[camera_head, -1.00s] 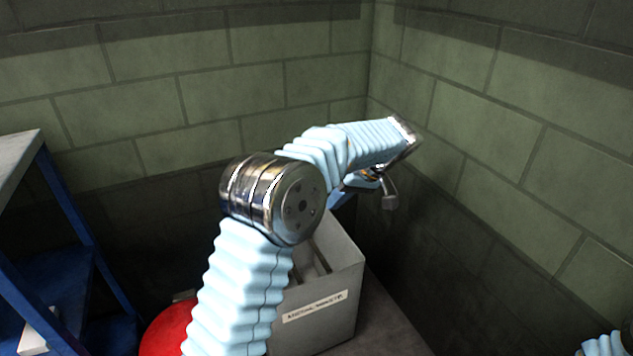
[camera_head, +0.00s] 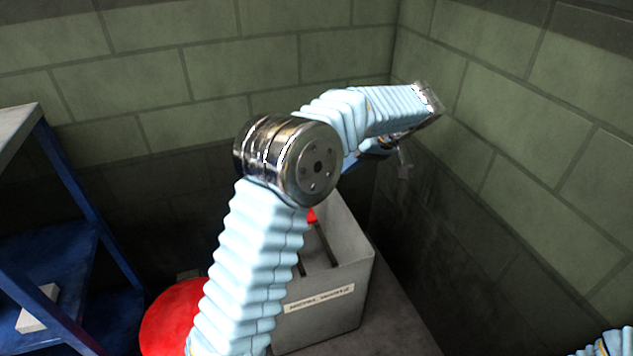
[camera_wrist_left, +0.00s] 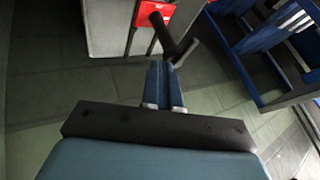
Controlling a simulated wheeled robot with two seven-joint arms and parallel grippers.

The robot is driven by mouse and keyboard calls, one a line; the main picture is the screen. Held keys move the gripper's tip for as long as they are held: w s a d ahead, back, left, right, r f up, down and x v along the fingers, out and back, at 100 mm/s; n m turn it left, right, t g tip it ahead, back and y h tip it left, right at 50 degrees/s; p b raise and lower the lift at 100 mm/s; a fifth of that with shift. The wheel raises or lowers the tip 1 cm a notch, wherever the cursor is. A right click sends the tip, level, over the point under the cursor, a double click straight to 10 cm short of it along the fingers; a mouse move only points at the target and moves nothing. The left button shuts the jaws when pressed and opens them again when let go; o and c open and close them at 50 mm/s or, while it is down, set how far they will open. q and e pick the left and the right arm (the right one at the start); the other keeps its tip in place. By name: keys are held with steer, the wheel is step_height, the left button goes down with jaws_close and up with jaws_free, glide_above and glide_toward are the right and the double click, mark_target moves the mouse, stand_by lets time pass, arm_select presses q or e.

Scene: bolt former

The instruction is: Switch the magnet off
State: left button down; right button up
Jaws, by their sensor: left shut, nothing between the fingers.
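In the left wrist view a red plate (camera_wrist_left: 158,12) sits on a pale grey body at the top. A dark lever-like bar (camera_wrist_left: 165,38) stands out from it, with a second dark piece beside it. My left gripper (camera_wrist_left: 162,70) is shut and empty, its blue fingers pointing at the bar. Whether they touch it I cannot tell. In the head view my left gripper (camera_head: 355,158) is partly hidden behind my arm, above the grey box (camera_head: 325,305). A small red part (camera_head: 311,216) shows at the box, mostly hidden by my arm. My right gripper is out of view.
A blue shelf frame (camera_head: 75,190) with a light top stands at the left. A red round object (camera_head: 168,315) stands left of the box, partly behind my arm. Brick walls close in behind and on the right. A dark surface (camera_head: 395,325) is clear right of the box.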

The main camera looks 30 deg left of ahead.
arm_select(q)
steer(key=s+a+f, duration=0.3)
steer(key=a+f, duration=0.2)
steer(key=a, duration=0.1)
steer(key=shift+s, duration=0.4)
steer(key=shift+a, duration=0.1)
